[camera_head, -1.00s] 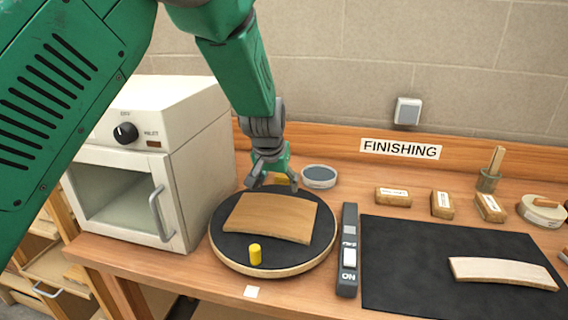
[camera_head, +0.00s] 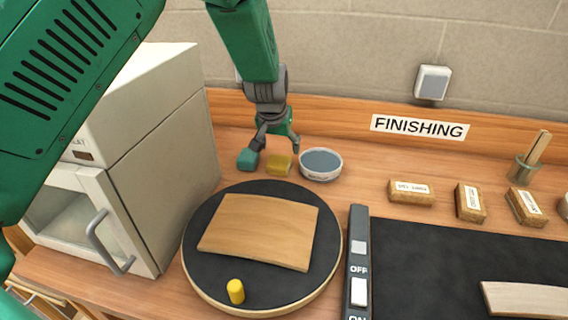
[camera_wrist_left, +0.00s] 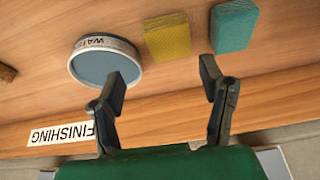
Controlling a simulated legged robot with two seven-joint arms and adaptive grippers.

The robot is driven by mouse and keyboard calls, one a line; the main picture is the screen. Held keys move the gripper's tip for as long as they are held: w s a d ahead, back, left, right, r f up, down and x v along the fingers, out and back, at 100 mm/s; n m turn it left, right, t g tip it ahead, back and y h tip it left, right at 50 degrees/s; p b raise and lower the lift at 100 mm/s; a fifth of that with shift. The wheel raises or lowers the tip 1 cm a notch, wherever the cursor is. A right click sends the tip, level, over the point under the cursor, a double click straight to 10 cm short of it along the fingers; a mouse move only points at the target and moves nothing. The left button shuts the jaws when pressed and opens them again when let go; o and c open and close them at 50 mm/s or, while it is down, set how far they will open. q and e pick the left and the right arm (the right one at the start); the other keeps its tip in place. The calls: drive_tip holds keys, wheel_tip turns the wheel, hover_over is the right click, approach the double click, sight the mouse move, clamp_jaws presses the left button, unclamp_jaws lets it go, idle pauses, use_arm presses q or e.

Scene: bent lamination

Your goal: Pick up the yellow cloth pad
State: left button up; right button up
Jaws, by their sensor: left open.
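The yellow cloth pad (camera_head: 279,165) lies on the bench behind the round black turntable, between a teal pad (camera_head: 248,160) and a round water dish (camera_head: 320,164). In the left wrist view the yellow pad (camera_wrist_left: 167,37) lies flat, beyond the gap between my fingertips. My left gripper (camera_head: 277,146) is open and empty, with its fingers pointing down just behind and above the yellow pad. In the left wrist view the left gripper (camera_wrist_left: 163,82) has one fingertip near the dish and the other near the teal pad (camera_wrist_left: 234,26). My right gripper is out of view.
The turntable (camera_head: 205,275) carries a bent wood panel (camera_head: 260,230) and a yellow peg (camera_head: 236,291). A white oven (camera_head: 150,150) stands left. Several labelled blocks (camera_head: 411,192) lie right, behind a black mat (camera_head: 440,270). The wall is close behind.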

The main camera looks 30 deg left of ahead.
sight(281, 163)
use_arm(q)
drive_tip(key=x, duration=0.3)
drive_tip(key=shift+w+a+f, duration=0.15)
drive_tip(key=shift+a+f, duration=0.05)
drive_tip(key=shift+a, duration=0.25)
drive_tip(key=shift+w+a+f, duration=0.25)
drive_tip(key=shift+a+f, duration=0.5)
drive_tip(key=shift+a, duration=0.1)
drive_tip(key=shift+a+f, duration=0.2)
drive_tip(key=shift+f, duration=0.15)
drive_tip(key=shift+w+d+f+p, duration=0.15)
drive_tip(key=shift+w+f+p, duration=0.05)
drive_tip(key=shift+f, duration=0.35)
drive_tip(key=shift+w+d+f+p, duration=0.15)
drive_tip(key=shift+w+f, duration=0.05)
drive_tip(key=shift+f, duration=0.35)
drive_tip(key=shift+w+d+f, duration=0.25)
drive_tip(key=shift+d+f, duration=0.4)
drive_tip(key=shift+w+d+f, duration=0.15)
drive_tip(key=shift+d+f, duration=0.05)
drive_tip(key=shift+d, duration=0.1)
drive_tip(key=shift+a, duration=0.5)
drive_tip(key=c, duration=0.3)
drive_tip(key=shift+a+f, duration=0.15)
drive_tip(key=shift+a, duration=0.25)
drive_tip(key=shift+c, duration=0.3)
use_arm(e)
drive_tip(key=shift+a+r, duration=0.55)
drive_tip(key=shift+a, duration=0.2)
